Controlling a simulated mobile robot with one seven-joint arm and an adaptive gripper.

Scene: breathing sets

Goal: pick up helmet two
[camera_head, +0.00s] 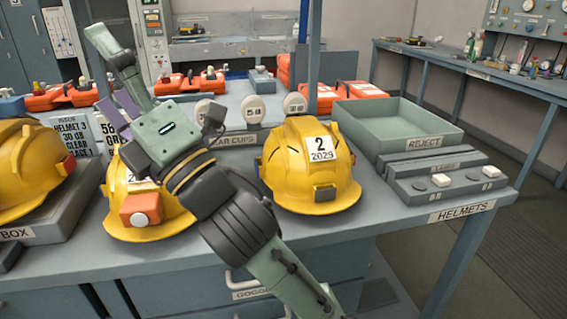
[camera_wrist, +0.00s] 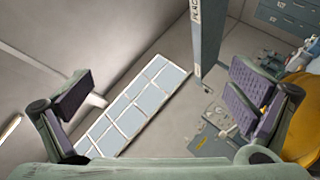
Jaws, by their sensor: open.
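Helmet two (camera_head: 308,165) is a yellow hard hat with a white label reading "2 2029". It sits upright on the bench, in front of the reject tray and right of my arm. My gripper (camera_head: 118,112) is raised left of it, above another yellow helmet, and apart from helmet two. In the wrist view my gripper (camera_wrist: 160,100) is open, with nothing between its purple pads. A yellow helmet (camera_wrist: 303,120) shows at that view's right edge; I cannot tell which one.
A second yellow helmet with an orange lamp (camera_head: 140,212) is partly hidden behind my arm. Another yellow helmet (camera_head: 28,165) is at far left on a box. The green reject tray (camera_head: 440,142) and a grey button panel (camera_head: 440,180) stand right of helmet two. A blue post (camera_head: 313,60) rises behind.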

